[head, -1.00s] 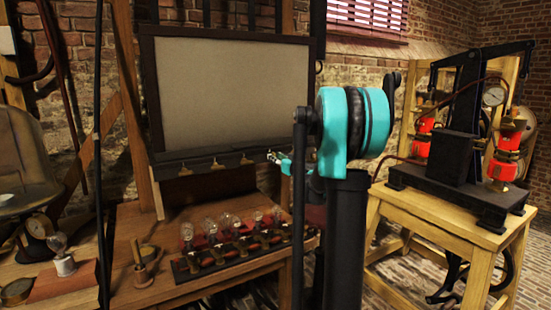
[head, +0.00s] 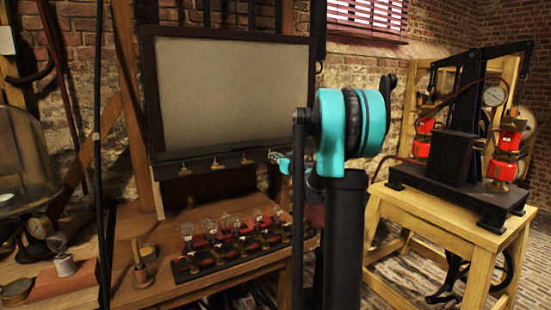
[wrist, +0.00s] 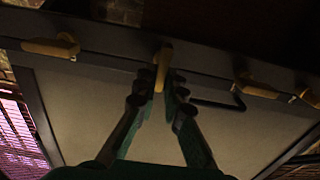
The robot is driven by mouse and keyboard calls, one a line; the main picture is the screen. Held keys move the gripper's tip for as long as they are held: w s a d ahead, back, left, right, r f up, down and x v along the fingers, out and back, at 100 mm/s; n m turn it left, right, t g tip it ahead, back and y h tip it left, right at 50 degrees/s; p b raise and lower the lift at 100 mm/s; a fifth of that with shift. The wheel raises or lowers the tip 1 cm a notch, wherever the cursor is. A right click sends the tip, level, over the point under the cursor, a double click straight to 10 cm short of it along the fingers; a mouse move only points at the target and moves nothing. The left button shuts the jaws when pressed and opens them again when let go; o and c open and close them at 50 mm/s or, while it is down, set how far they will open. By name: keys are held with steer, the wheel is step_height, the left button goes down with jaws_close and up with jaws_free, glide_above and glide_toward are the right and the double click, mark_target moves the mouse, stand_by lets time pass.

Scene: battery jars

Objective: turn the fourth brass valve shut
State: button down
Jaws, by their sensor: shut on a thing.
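A row of small brass valves runs along the dark lower edge of the big framed panel (head: 232,95). In the head view three show left of my gripper (head: 279,158): a first (head: 185,170), a second (head: 215,164) and a third (head: 245,160). In the wrist view my gripper (wrist: 163,84) is shut on the fourth brass valve (wrist: 163,60), whose handle lies in line with the fingers. A neighbouring valve (wrist: 50,48) on one side lies along the bar. Two others (wrist: 258,88) show on the other side. The head view hardly shows the held valve.
Below the panel a wooden bench (head: 150,280) bears a row of glass bulbs (head: 225,222) on dark bases. A glass bell jar (head: 22,160) stands at the left. A wooden table (head: 440,215) with a black and red pump apparatus (head: 450,150) stands at the right.

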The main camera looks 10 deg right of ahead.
steer(key=shift+w+d+f+m, duration=0.1)
steer(key=shift+d+f+m, duration=0.1)
steer(key=shift+m, duration=2.8)
steer(key=shift+d+f+m, duration=0.25)
steer(key=shift+m, duration=2.75)
steer(key=shift+w+d+f+m, duration=0.1)
steer(key=shift+d+f+m, duration=0.1)
steer(key=shift+m, duration=2.8)
steer(key=c, duration=1.6)
jaws_free()
